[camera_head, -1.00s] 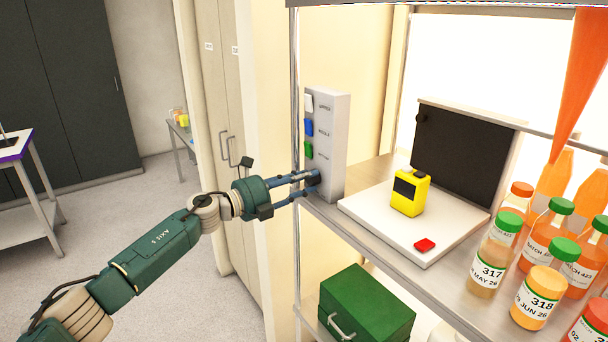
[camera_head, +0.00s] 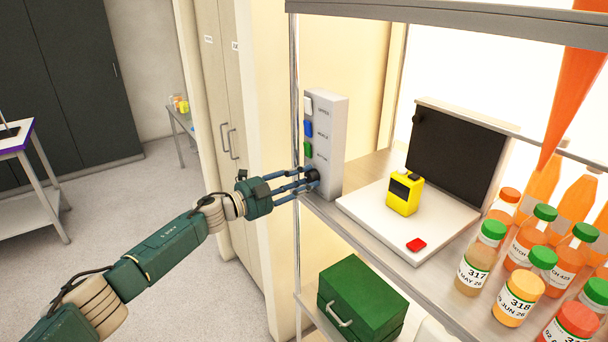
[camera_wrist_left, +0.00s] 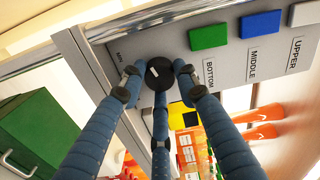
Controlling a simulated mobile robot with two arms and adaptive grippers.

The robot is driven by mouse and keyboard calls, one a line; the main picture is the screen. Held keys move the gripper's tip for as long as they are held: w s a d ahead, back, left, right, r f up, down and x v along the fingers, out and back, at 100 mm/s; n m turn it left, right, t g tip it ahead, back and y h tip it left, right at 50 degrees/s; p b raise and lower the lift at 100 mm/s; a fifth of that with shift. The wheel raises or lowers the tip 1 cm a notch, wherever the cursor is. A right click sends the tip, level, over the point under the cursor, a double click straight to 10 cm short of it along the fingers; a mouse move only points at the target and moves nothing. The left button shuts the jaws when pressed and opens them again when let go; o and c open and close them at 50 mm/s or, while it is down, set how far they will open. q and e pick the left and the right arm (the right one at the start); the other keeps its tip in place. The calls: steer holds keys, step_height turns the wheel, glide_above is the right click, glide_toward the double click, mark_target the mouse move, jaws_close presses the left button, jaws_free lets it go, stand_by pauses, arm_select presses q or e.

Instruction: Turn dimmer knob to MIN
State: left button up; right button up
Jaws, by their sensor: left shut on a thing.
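The dimmer knob (camera_head: 313,174) is dark and round, low on the front of a grey control box (camera_head: 331,148) at the shelf's left post. In the left wrist view the black knob (camera_wrist_left: 157,84) shows a short white mark on its face, and small "MIN" lettering is on the panel to its left. My left gripper (camera_head: 306,179) is shut on the knob. In the left wrist view its blue fingers surround the knob, with fingertips at its rim. My right gripper is not in view.
Above the knob are green (camera_head: 308,150), blue (camera_head: 308,128) and white (camera_head: 308,105) buttons. A yellow device (camera_head: 405,193) stands on a white plate (camera_head: 372,216); juice bottles (camera_head: 477,262) crowd the shelf's right. A green box (camera_head: 362,300) is on the lower shelf.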

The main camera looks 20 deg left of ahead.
arm_select(q)
steer(key=shift+w+a+r+n+p, duration=0.1)
steer(key=shift+a+r+n+p, duration=0.15)
steer(key=shift+n, duration=0.45)
steer(key=shift+w+a+r+n+p, duration=0.1)
steer(key=shift+n+p, duration=0.2)
steer(key=shift+n, duration=0.4)
steer(key=shift+f+n, duration=0.1)
steer(key=shift+n, duration=0.2)
steer(key=o, duration=1.2)
steer(key=shift+f, duration=0.15)
steer(key=shift+c, duration=0.2)
steer(key=shift+f, duration=0.2)
steer(key=v, duration=1.2)
